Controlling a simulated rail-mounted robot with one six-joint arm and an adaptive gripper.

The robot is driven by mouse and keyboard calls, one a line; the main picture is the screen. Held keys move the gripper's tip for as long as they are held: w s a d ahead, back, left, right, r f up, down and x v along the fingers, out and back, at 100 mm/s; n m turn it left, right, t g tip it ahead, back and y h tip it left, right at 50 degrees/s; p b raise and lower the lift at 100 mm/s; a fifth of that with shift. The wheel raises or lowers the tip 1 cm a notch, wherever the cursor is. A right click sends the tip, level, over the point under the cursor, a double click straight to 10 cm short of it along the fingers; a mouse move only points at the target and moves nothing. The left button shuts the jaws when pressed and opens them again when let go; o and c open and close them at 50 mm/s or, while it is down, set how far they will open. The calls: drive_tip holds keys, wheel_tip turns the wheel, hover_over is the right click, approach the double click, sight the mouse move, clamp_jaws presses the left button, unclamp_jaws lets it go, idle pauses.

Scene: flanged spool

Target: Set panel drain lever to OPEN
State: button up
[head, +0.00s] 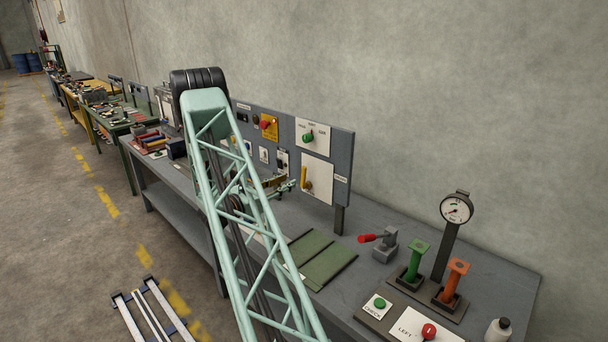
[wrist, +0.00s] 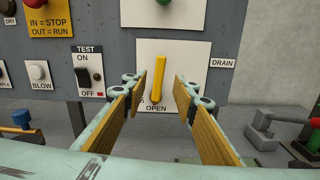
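The drain lever is a yellow bar (wrist: 158,78) on a white plate (wrist: 183,52) beside the DRAIN label (wrist: 222,63). It stands nearly upright, and its lower end is near the word OPEN (wrist: 156,108). The lever also shows in the head view (head: 304,175), at the lower right of the panel. My gripper (wrist: 157,98) is open, with its two tan-padded fingers apart to the left and right of the lever's lower part. Nothing is held between them, and I cannot tell how much depth separates them from the lever. The gripper also shows in the head view (head: 283,187), just left of the lever.
A TEST switch (wrist: 84,73) marked ON and OFF sits left of the lever. A green knob (head: 308,137) is above it. A red-handled clamp (head: 380,240) and a gauge stand (head: 456,210) stand to the right on the bench. Green plates (head: 320,259) lie in front.

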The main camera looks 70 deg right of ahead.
sight(303, 173)
drive_tip(key=shift+p+x, duration=0.3)
drive_tip(key=shift+x, duration=5.3)
drive_tip(key=shift+c, duration=0.6)
clamp_jaws()
